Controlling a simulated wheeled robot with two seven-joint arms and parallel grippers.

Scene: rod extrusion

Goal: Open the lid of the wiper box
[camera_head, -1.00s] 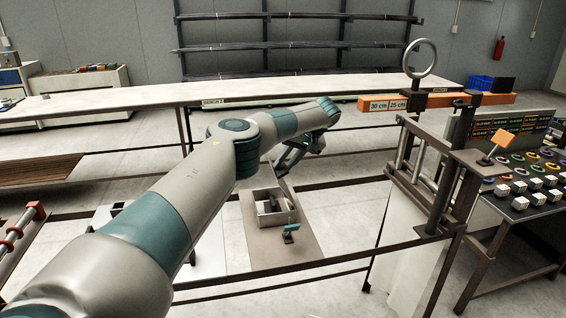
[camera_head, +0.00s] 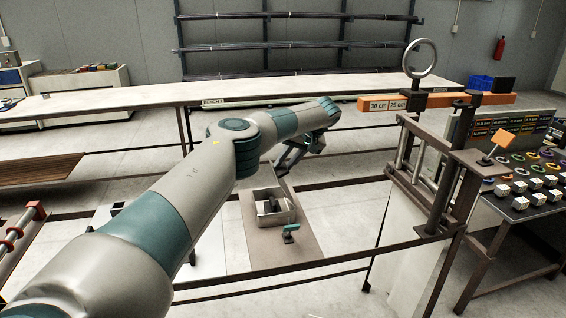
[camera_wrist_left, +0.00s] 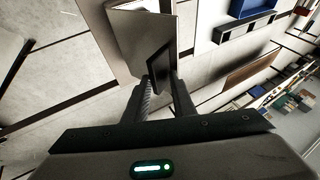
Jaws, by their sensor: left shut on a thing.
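The wiper box (camera_head: 264,220) is a small pale box on a brown board, right of my left arm in the head view. Its top is open and dark things show inside. My left gripper (camera_head: 282,172) is just behind and above the box, partly hidden by its own wrist. In the left wrist view the fingers (camera_wrist_left: 162,84) are shut on a thin dark flat piece (camera_wrist_left: 160,58), seen nearly edge-on, which looks like the lid. A pale panel (camera_wrist_left: 140,38) lies beyond it. My right gripper is not in view.
A metal frame with an orange bar (camera_head: 440,101) and ring stands to the right. A long white bench (camera_head: 330,90) runs behind. Floor shows between the rails.

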